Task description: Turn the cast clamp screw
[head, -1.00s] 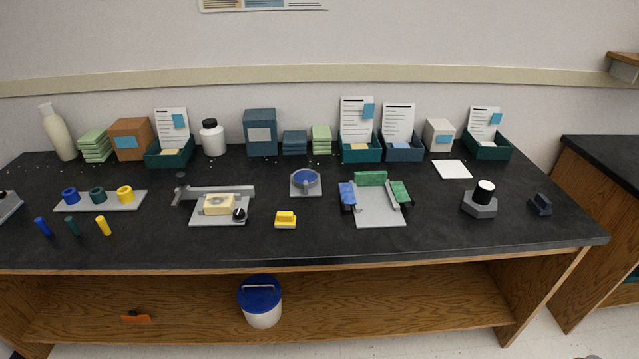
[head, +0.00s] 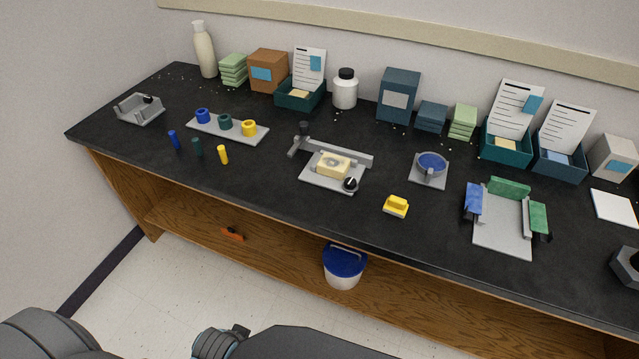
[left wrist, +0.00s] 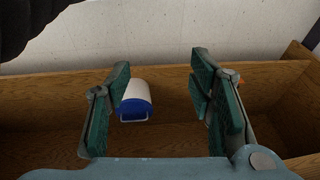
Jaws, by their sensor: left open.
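A grey clamp fixture (head: 318,181) stands near the middle of the bench in the head view. It has a pale yellow block (head: 326,162) on its plate and a long grey bar behind. A black round knob with a white mark (head: 351,184) sits at its front right corner, and a dark knob (head: 304,128) stands by the bar's left end. I cannot tell which knob is the clamp screw. My left gripper (left wrist: 161,65) is open and empty in the left wrist view, with teal pads apart. It faces the wooden lower shelf, away from the fixture. My right gripper is not visible.
A yellow block (head: 396,206) and a grey stand with a blue ring (head: 430,165) are right of the fixture. Coloured rings on a tray (head: 226,129) are left. A blue-lidded bucket (head: 343,266) is on the lower shelf; it also shows in the left wrist view (left wrist: 136,98).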

